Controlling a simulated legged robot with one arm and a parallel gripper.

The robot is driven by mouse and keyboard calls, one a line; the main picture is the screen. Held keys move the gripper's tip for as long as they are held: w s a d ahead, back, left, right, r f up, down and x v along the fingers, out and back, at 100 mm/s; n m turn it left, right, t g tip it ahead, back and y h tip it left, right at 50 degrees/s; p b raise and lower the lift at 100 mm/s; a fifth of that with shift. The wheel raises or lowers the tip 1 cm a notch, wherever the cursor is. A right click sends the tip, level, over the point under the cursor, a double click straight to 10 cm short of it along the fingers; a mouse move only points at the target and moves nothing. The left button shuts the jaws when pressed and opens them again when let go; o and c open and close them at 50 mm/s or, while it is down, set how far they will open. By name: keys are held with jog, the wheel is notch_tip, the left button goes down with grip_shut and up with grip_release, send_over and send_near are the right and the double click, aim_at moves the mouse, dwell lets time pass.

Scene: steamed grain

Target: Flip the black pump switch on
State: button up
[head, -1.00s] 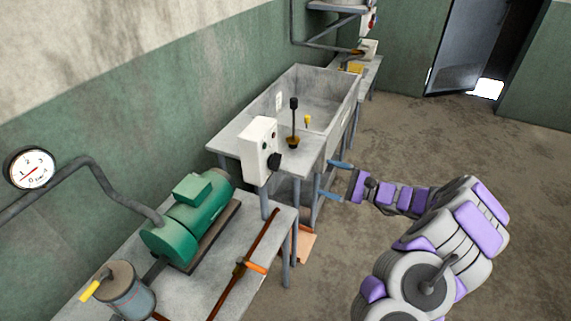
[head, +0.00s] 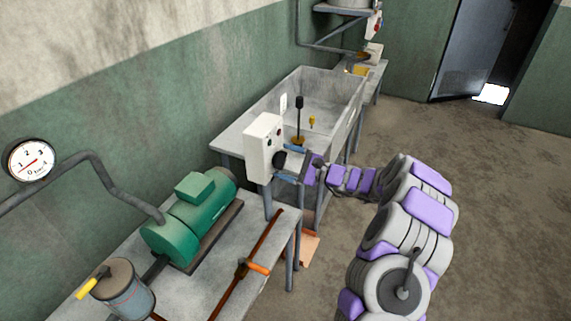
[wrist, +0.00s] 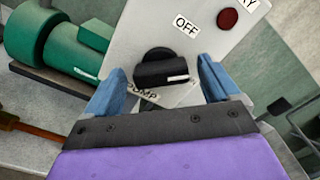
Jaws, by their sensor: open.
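The black pump switch (wrist: 162,68) is a rotary knob on the front of a white control box (head: 262,140). In the wrist view, an OFF label sits above and right of the knob, and a partly hidden label ending in "UMP" sits below it. My gripper (head: 284,163) is open in front of the box. In the wrist view its blue fingers (wrist: 160,85) stand on either side of the knob, with gaps between. In the head view the knob (head: 279,160) shows between the fingertips. I cannot tell whether either finger touches the box.
A green motor (head: 190,222) stands on a grey bench (head: 205,285) at the left, with an orange-handled valve (head: 257,268) near its edge. A red button (wrist: 228,18) is on the box. A grey basin (head: 340,95) with an upright black lever (head: 299,108) lies behind. Open floor is at right.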

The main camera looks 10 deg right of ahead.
jog(key=shift+w+a, duration=0.15)
jog(key=shift+a, duration=0.1)
jog(key=shift+c, duration=0.4)
jog(key=shift+d, duration=0.1)
jog(key=c, duration=1)
